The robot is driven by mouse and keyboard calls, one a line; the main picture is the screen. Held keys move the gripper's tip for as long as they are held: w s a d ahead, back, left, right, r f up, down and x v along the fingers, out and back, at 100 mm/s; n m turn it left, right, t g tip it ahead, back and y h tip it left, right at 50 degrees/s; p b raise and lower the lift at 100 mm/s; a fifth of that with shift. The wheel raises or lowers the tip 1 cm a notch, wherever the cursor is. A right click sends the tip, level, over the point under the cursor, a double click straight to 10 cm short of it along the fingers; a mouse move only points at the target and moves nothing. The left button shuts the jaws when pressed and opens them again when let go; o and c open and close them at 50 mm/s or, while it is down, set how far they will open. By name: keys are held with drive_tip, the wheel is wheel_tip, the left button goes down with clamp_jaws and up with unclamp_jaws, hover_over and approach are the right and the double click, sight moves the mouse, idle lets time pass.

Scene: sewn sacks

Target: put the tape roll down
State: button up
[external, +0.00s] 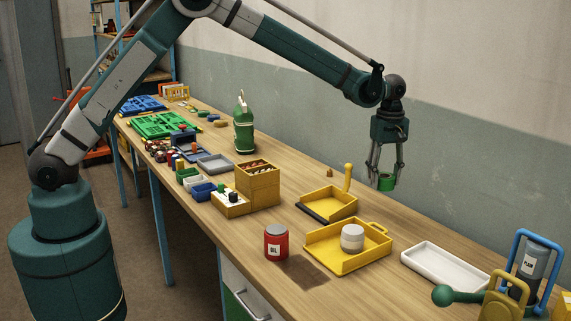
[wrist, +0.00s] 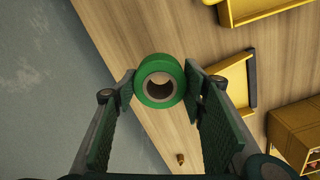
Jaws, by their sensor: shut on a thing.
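The green tape roll (external: 386,181) is between the fingers of my gripper (external: 385,176), near the back edge of the bench by the wall. In the wrist view the tape roll (wrist: 160,81) faces the camera with its round hole showing. The two pads of my gripper (wrist: 160,90) are shut on its left and right sides. The roll appears to be held above the wooden bench top (wrist: 125,50); the exact height is hard to tell.
A yellow tray (external: 330,262) with a white round container (external: 352,237) stands in front of my gripper. A smaller yellow dustpan-like tray (external: 328,205) lies to the left, a white tray (external: 445,265) to the right. A red can (external: 277,242) stands nearer the front. Bare wood lies beneath the gripper.

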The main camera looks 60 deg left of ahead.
drive_tip(key=shift+f, duration=0.15)
hover_over(381, 215)
drive_tip(key=shift+f, duration=3)
drive_tip(key=shift+f, duration=1.9)
drive_tip(key=shift+f, duration=0.15)
drive_tip(key=o, duration=0.9)
drive_tip(key=shift+c, duration=0.2)
wheel_tip(381, 215, up, 12)
drive_tip(key=shift+r, duration=0.2)
